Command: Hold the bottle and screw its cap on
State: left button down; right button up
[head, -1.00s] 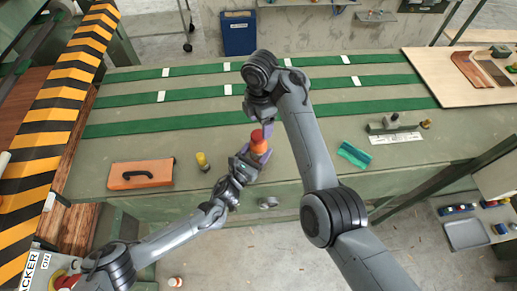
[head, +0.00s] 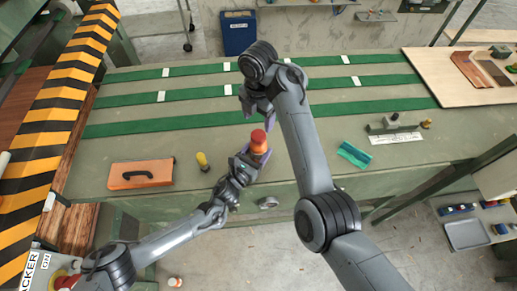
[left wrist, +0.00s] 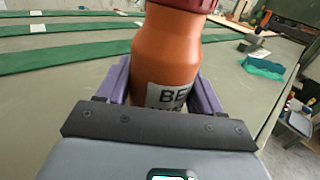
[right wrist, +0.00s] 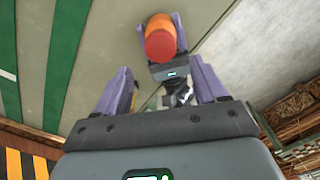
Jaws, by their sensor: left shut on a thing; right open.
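The orange bottle (head: 257,150) stands upright near the front edge of the bench, with a label on its side in the left wrist view (left wrist: 170,65). A red cap (head: 258,136) sits on its top. In the right wrist view the cap (right wrist: 161,45) is seen from above. My left gripper (head: 252,155) is shut around the bottle's body, one purple finger on each side. My right gripper (head: 258,110) is open and empty, a little behind and above the cap. In the right wrist view its fingers (right wrist: 162,88) are spread, and the bottle lies beyond them.
An orange case (head: 141,174) and a small yellow-topped item (head: 203,161) stand left of the bottle. Green strips (head: 180,97) cross the bench. The bench around the bottle is clear.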

aim_at(258, 134)
jog(key=shift+f, duration=3.95)
jog(key=c, duration=1.1)
jog(key=m, duration=0.4)
jog(key=shift+m, duration=0.4)
jog(key=o, duration=1.2)
jog(key=shift+o, duration=0.2)
jog(key=shift+r, duration=3.8)
pick_arm(q)
jog(key=shift+c, duration=0.4)
grip_release()
